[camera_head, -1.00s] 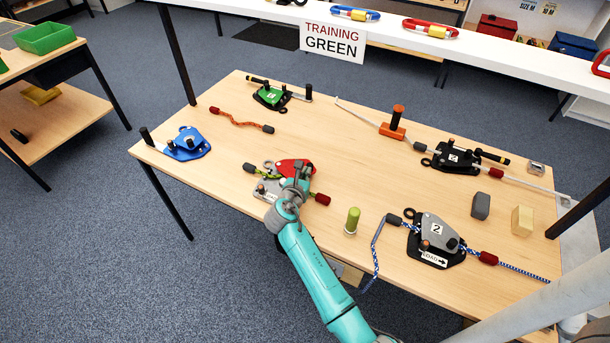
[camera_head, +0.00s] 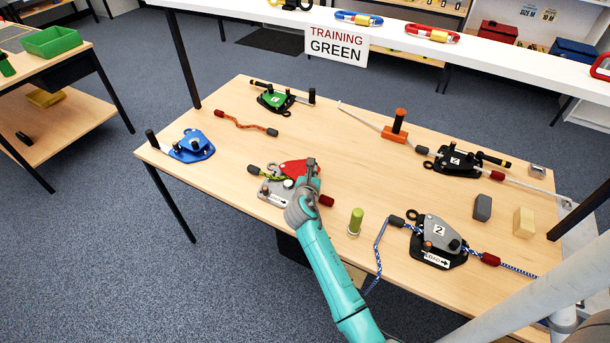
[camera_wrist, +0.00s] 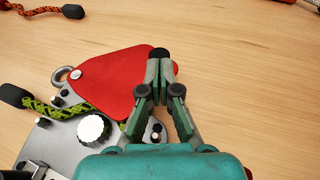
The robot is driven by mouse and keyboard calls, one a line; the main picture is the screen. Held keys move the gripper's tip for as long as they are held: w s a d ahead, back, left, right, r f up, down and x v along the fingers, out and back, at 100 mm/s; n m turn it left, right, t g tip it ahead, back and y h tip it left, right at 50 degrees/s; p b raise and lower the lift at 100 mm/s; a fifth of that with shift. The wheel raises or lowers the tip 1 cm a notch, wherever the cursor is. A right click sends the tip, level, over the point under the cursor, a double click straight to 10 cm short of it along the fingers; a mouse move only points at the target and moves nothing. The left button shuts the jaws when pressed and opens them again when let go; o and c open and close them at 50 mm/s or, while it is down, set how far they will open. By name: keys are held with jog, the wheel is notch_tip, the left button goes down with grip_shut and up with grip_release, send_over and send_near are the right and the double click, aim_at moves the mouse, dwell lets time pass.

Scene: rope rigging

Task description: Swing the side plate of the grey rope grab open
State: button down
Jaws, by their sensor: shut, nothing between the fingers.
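A rope grab with a light grey base plate (camera_wrist: 62,140) and a red side plate (camera_wrist: 118,82) lies in the middle of the bench. The red plate is turned aside, so a white knob (camera_wrist: 93,128) and green-black rope (camera_wrist: 65,110) on the base are uncovered. My gripper (camera_wrist: 158,62) is shut and empty at the red plate's right end, its tips against or just before a black peg (camera_wrist: 160,53); contact is unclear. In the head view my gripper (camera_head: 311,165) partly hides this grab. Another grab, with a grey side plate (camera_head: 437,232) marked 2 over a black base, lies at right with its plate over the base.
A green cylinder (camera_head: 356,221) stands right of my arm. Blue (camera_head: 192,147), green (camera_head: 274,98) and black (camera_head: 457,160) rope grabs lie around the bench. A white overhead beam (camera_head: 480,50) with a "TRAINING GREEN" sign (camera_head: 337,44) crosses behind.

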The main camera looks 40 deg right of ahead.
jog(key=shift+w+d, duration=0.3)
jog(key=shift+d, duration=0.25)
jog(key=shift+w+d, duration=0.3)
jog(key=shift+d, duration=0.2)
jog(key=shift+w+d, duration=1.15)
jog(key=shift+w, duration=0.1)
